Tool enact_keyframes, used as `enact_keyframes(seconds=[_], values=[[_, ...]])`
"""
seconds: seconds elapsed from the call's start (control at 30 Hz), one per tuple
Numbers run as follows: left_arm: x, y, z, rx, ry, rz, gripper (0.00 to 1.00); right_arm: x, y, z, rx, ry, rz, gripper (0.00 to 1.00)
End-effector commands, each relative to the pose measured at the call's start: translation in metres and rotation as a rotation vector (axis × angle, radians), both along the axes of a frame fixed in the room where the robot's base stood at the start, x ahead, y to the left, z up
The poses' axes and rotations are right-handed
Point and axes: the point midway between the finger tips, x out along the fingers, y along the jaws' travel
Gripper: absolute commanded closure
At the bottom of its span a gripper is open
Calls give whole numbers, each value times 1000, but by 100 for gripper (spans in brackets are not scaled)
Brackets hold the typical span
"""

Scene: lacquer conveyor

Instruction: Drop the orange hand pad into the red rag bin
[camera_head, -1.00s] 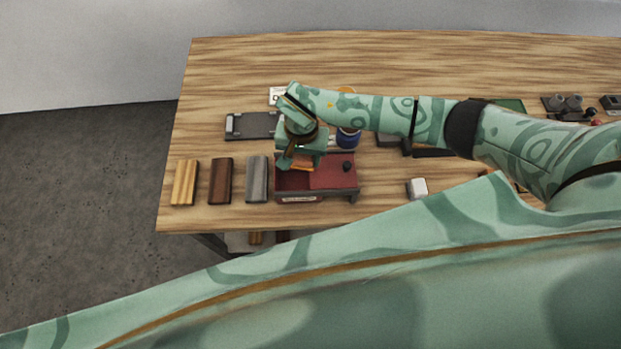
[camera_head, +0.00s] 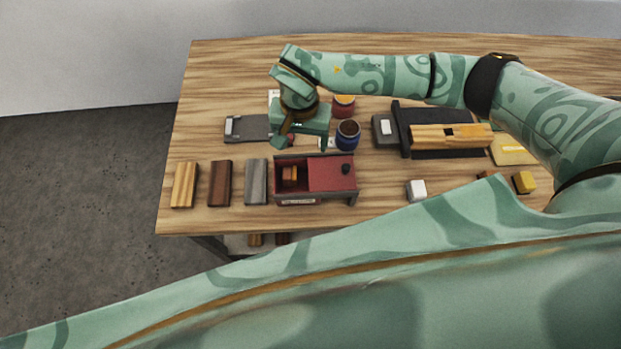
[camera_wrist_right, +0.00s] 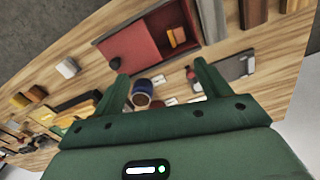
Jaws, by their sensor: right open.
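The orange hand pad (camera_head: 290,174) lies inside the open left part of the red rag bin (camera_head: 332,171). The bin's right part is covered by a red panel with a dark knob. In the right wrist view the pad (camera_wrist_right: 176,37) also lies in the bin (camera_wrist_right: 136,47), apart from my fingers. My right gripper (camera_head: 303,140) is open and empty, behind the bin and above the table. Its two green fingers (camera_wrist_right: 161,74) stand wide apart in the wrist view. My left gripper is in neither view.
Wooden and grey blocks (camera_head: 220,182) stand left of the bin. A blue jar (camera_head: 347,135) and a red jar (camera_head: 343,106) stand close to my right gripper. A grey flat device (camera_head: 247,127) lies behind the blocks. A white cube (camera_head: 416,189) sits to the right.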

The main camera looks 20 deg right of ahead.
Motion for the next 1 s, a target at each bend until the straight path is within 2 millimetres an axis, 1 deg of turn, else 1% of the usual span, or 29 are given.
enact_keyframes(seconds=[0.03, 0.1, 0.2, 0.33, 0.5, 1.0], values=[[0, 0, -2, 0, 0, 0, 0, 2, -1, 14, -1, -6, 1, 24], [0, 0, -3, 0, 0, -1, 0, 1, -1, 31, -2, -5, 2, 24], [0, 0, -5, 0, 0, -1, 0, 1, 0, 52, -1, -4, 0, 24], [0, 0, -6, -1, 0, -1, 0, 1, 0, 70, -1, -2, 0, 24], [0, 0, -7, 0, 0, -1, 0, 0, 0, 79, -1, 2, -1, 24], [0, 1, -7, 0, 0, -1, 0, 0, 0, 79, 0, 1, -1, 24]])
